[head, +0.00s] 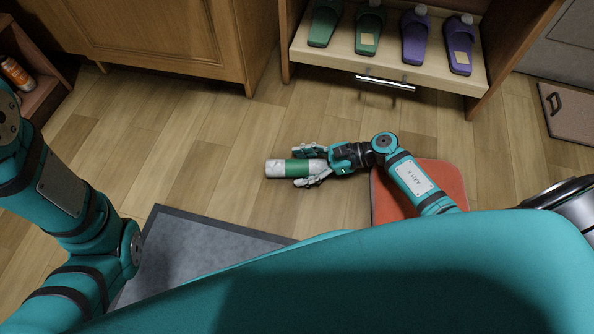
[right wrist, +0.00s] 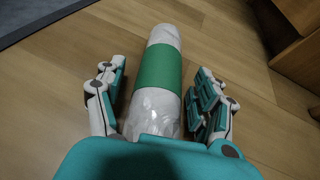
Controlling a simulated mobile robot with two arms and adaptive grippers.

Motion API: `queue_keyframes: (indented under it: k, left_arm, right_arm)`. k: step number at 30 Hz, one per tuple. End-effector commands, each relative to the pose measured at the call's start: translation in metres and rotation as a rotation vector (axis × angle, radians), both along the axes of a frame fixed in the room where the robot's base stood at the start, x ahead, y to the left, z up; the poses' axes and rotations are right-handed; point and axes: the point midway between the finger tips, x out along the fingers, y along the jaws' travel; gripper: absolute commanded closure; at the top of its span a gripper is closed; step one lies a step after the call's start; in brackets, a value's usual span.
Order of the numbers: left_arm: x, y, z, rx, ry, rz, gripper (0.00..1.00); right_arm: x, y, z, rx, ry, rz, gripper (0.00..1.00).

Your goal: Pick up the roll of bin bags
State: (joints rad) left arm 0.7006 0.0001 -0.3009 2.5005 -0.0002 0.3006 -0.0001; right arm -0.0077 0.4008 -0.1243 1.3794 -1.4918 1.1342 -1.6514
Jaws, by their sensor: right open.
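The roll of bin bags (head: 295,168) is a white cylinder with a green band. It lies on its side on the wooden floor. In the right wrist view the roll (right wrist: 159,68) runs away from the camera, between the fingers of my right gripper (right wrist: 159,98). In the head view my right gripper (head: 312,167) is low at the floor, with its two fingers on either side of the roll's right end. The fingers are open, with a gap to the roll on both sides. My left gripper is out of view; only the left arm shows.
A grey mat (head: 195,250) lies on the floor at lower left. A red mat (head: 447,180) lies under my right arm. A shelf (head: 335,55) with green and purple slippers stands behind, beside a wooden cabinet (head: 165,40). The floor left of the roll is clear.

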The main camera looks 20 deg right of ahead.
Motion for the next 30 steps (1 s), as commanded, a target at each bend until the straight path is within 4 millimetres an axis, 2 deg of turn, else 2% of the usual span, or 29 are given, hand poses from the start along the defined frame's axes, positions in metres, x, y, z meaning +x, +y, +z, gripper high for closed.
queue_keyframes:
  k: [1, 9, 24, 30]
  left_arm:
    - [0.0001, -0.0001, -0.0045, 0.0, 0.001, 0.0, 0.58]
    - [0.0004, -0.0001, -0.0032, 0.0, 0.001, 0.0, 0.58]
    - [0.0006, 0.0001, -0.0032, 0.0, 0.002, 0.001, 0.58]
    - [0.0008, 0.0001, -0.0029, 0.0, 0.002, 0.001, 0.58]
  right_arm:
    - [0.0019, 0.0035, -0.0028, 0.0, -0.002, 0.0, 0.3]
    - [0.0025, 0.0053, -0.0015, -0.001, -0.001, -0.001, 0.3]
    - [0.0024, 0.0051, -0.0013, 0.0, -0.001, -0.001, 0.93]
    - [0.0023, 0.005, -0.0012, 0.0, -0.001, -0.001, 0.94]
